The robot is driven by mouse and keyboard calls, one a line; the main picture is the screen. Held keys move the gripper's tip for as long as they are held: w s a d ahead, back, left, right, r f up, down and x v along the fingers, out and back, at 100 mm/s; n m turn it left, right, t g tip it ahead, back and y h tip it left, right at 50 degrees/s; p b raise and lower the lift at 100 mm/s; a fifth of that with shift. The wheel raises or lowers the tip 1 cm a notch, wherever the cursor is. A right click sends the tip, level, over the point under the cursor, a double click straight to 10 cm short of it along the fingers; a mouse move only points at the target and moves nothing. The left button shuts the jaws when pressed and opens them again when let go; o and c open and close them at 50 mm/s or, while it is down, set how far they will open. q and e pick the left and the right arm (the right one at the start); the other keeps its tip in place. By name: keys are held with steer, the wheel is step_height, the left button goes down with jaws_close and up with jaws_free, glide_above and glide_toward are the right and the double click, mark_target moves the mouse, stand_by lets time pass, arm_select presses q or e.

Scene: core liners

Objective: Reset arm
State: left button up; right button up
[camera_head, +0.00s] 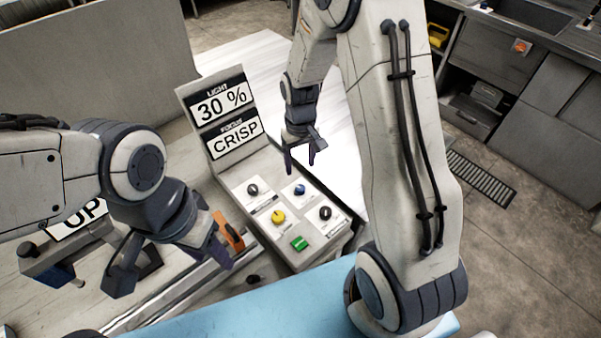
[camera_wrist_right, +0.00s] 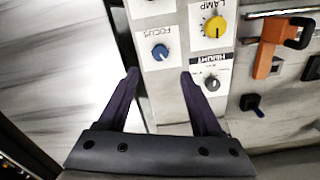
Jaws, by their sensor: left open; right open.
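My right gripper (camera_head: 303,158) is open and empty above the back edge of the control panel (camera_head: 325,252). In the right wrist view its two fingers (camera_wrist_right: 160,85) are apart, with the blue focus knob (camera_wrist_right: 160,52) beyond them and nothing between them. My left gripper (camera_head: 172,262) is open at the left, in front of the panel, near the orange-handled part (camera_head: 229,232). I cannot tell whether it touches that part. The panel carries a yellow knob (camera_head: 278,216), dark knobs and a green button (camera_head: 299,243).
A display (camera_head: 222,112) reading "LIGHT 30 %" and "CRISP" stands behind the panel. A metal rail (camera_head: 165,297) runs along the table's front left. A dark clamp-like part (camera_head: 50,262) is at the far left. A pale surface (camera_head: 262,65) lies open behind the panel.

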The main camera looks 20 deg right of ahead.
steer(key=shift+r, duration=0.35)
steer(key=s+a+r+n, duration=0.3)
steer(key=s+a+r, duration=0.7)
steer(key=a, duration=0.1)
steer(key=s+a+r+n, duration=0.1)
steer(key=s+r, duration=0.1)
steer(key=s, duration=0.5)
steer(key=s+a+r+n+y, duration=0.1)
steer(key=s+n, duration=0.1)
steer(key=s, duration=0.4)
steer(key=shift+s+a+r, duration=0.35)
steer(key=shift+a, duration=0.05)
